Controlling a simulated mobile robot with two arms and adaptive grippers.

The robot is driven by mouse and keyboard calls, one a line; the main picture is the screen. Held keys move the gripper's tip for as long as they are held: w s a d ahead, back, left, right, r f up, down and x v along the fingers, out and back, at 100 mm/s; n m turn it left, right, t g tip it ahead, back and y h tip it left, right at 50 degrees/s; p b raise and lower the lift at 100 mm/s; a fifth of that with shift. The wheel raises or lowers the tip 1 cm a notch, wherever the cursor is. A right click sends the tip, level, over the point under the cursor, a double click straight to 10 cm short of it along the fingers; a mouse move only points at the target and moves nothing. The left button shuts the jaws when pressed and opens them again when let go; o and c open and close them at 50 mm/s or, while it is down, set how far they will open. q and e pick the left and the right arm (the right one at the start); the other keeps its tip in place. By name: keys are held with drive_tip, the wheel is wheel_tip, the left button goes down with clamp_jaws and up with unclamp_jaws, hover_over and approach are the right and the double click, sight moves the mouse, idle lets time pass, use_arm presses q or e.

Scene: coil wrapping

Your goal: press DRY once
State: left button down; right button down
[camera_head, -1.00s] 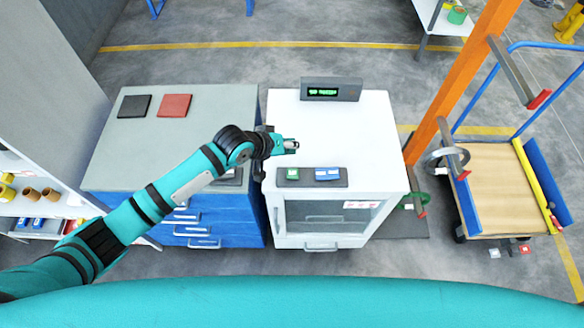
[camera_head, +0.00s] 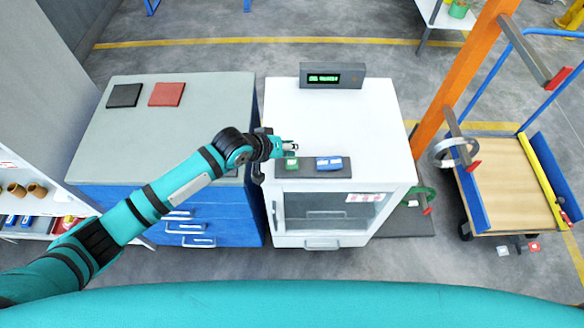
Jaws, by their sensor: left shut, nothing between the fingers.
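A white cabinet (camera_head: 350,125) stands in the middle, with a window in its front. A dark button panel on its top front edge bears a green button (camera_head: 291,163) and a blue button (camera_head: 329,163); their lettering is too small to read. A grey display (camera_head: 332,77) with green text stands at the back of the top. My left gripper (camera_head: 294,147) is shut and empty, just behind and above the green button; I cannot tell whether it touches it. My right gripper is out of view.
A blue drawer cabinet (camera_head: 108,201) with a grey top stands at the left, carrying a black pad (camera_head: 124,96) and a red pad (camera_head: 167,94). An orange post (camera_head: 462,70) and a cart with a wooden deck (camera_head: 505,185) stand at the right. The white top behind the gripper is clear.

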sight(290, 161)
use_arm(q)
drive_tip(key=shift+f, duration=0.85)
drive_tip(key=shift+f, duration=0.15)
idle(0.7)
drive_tip(key=shift+f+b, duration=0.25)
drive_tip(key=shift+b, duration=0.05)
drive_tip(key=shift+f+b, duration=0.3)
drive_tip(key=shift+f, duration=0.4)
idle(0.6)
drive_tip(key=shift+r+p, duration=1.1)
drive_tip(key=shift+p, duration=0.05)
drive_tip(key=shift+r, duration=0.1)
wheel_tip(290, 161, up, 5)
drive_tip(key=p, duration=0.5)
